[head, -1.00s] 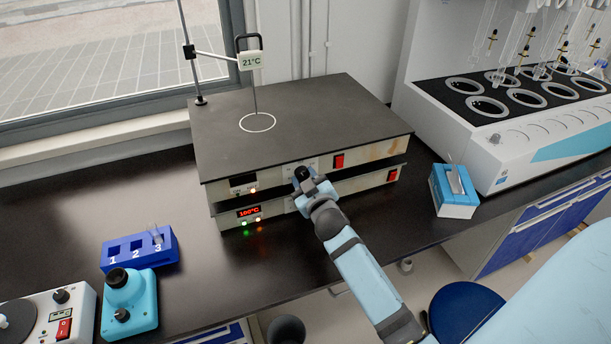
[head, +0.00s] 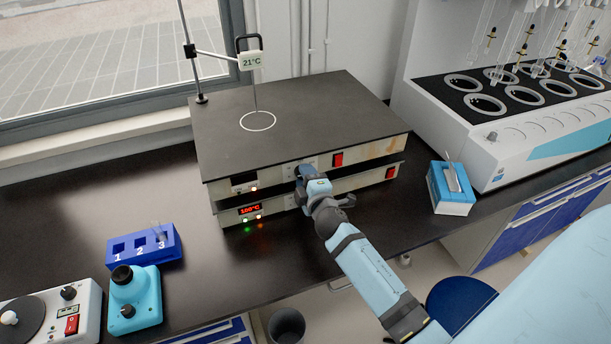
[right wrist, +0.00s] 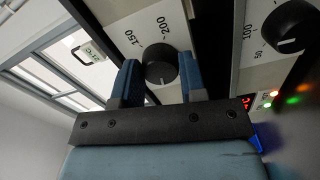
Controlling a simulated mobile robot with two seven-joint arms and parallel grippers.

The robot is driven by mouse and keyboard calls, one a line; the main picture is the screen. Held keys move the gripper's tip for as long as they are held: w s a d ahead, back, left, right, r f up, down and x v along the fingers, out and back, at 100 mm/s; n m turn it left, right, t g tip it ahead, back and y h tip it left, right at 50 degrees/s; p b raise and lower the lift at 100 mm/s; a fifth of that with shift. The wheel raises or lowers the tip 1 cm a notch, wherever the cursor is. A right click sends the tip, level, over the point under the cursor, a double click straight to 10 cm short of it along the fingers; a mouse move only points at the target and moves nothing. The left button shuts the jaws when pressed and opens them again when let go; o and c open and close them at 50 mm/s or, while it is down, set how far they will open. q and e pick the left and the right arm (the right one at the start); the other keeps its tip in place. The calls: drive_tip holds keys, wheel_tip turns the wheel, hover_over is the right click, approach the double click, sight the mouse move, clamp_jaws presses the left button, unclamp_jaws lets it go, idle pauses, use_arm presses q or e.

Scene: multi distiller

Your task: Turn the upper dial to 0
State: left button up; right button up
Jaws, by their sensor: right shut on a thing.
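Two flat heating units are stacked on the dark bench. The upper unit (head: 290,110) has a dark display (head: 244,180) and a lit orange lamp. The upper dial (right wrist: 160,62) is a black knob with 150 and 200 printed around it. My right gripper (head: 300,173) is at the upper unit's front, its two blue fingers on either side of this dial in the right wrist view. The gripper hides most of the dial in the head view. The lower dial (right wrist: 290,25) stands apart from the fingers. My left gripper is out of view.
The lower unit's display (head: 250,209) reads 100°C. A red switch (head: 338,160) is right of my gripper. A stand with a 21°C sign (head: 251,60) rises behind. A blue box (head: 451,190) stands right, a blue numbered rack (head: 143,246) left. Bench in front of the rack's right is clear.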

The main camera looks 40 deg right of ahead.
drive_tip(key=n, duration=0.2)
drive_tip(key=n+p, duration=0.1)
drive_tip(key=n, duration=0.5)
drive_tip(key=shift+w+r+p, duration=0.1)
drive_tip(key=shift+r+p, duration=0.2)
idle(0.4)
drive_tip(key=o, duration=0.9)
drive_tip(key=shift+f, duration=0.2)
